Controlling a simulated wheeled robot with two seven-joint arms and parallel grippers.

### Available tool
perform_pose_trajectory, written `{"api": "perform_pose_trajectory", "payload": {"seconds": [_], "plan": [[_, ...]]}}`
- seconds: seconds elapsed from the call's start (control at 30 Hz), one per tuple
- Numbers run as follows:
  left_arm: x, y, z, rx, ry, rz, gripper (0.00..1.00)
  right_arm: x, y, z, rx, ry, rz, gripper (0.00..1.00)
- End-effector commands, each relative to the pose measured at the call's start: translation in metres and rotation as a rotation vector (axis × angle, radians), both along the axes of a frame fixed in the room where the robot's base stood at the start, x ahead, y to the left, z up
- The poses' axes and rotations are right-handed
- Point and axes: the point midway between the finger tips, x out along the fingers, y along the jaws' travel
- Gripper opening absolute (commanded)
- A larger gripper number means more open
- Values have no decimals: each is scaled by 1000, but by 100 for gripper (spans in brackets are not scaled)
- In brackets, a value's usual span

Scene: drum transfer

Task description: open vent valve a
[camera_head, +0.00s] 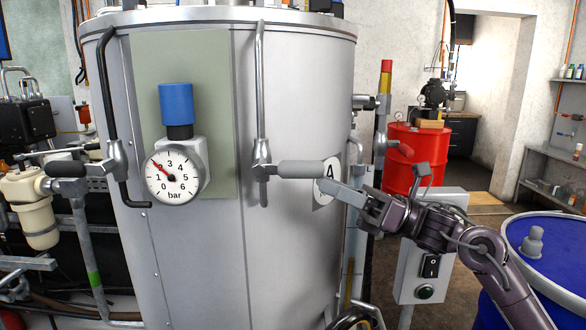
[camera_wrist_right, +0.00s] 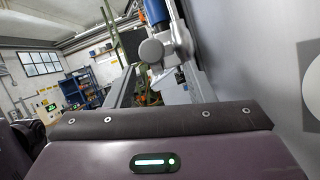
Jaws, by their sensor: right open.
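Vent valve A's lever has a grey handle (camera_head: 300,168) lying level and pointing right from its pivot on a vertical pipe (camera_head: 260,90). The round white label marked A (camera_head: 329,180) sits on the tank behind the handle's right end, partly covered. My right gripper (camera_head: 335,190) is open, with its fingers just below and right of the handle's end; whether they touch it is unclear. My left gripper is out of view.
The silver tank (camera_head: 285,250) fills the middle. Its pressure gauge (camera_head: 172,178) under a blue cap (camera_head: 176,103) reads near 2 bar. A switch box (camera_head: 418,262), red drum (camera_head: 415,150) and blue drum (camera_head: 555,245) stand right.

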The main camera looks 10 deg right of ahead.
Motion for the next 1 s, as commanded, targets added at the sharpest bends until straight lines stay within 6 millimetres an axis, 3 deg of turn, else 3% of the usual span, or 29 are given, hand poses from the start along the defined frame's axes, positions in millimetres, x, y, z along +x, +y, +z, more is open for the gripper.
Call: {"api": "perform_pose_trajectory", "payload": {"seconds": [0.17, 0.6, 1.0], "plan": [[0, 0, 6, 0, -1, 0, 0, -4, 3, 13, -11, -54, 18, 49], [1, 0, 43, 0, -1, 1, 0, 12, 59, 38, -9, -51, 17, 49], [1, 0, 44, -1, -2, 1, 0, 15, 67, 37, -11, -50, 16, 47]]}}
